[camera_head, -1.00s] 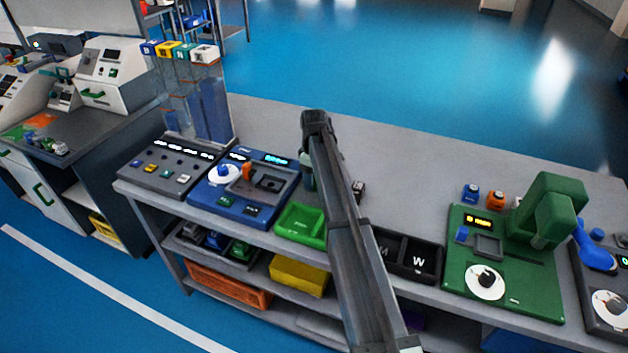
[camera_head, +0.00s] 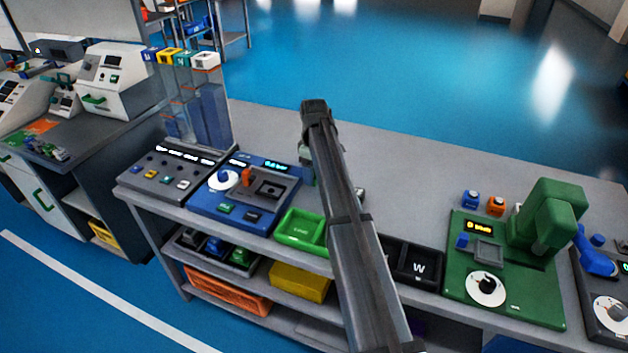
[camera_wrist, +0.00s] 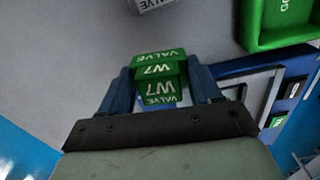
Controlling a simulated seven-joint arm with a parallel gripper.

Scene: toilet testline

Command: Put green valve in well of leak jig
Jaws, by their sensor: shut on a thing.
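The green valve (camera_wrist: 158,72), marked W7 VALVE, is in the wrist view, between the two blue fingers of my gripper (camera_wrist: 162,88). My gripper is shut on it. The blue jig (camera_head: 220,208) stands on the bench left of my arm in the head view, with a white dial, an orange part and a dark recessed well (camera_head: 268,188). Part of this jig (camera_wrist: 297,68) shows at the right of the wrist view, beside and partly behind the valve. In the head view my gripper (camera_head: 307,174) is mostly hidden by my arm, just right of the jig; the valve cannot be made out there.
A green tray (camera_head: 288,238) sits at the bench front, right of the blue jig. A dark bin marked W (camera_head: 413,284) and a green press station (camera_head: 462,282) stand further right. A grey button panel (camera_head: 150,180) is left of the jig. The bench behind is clear.

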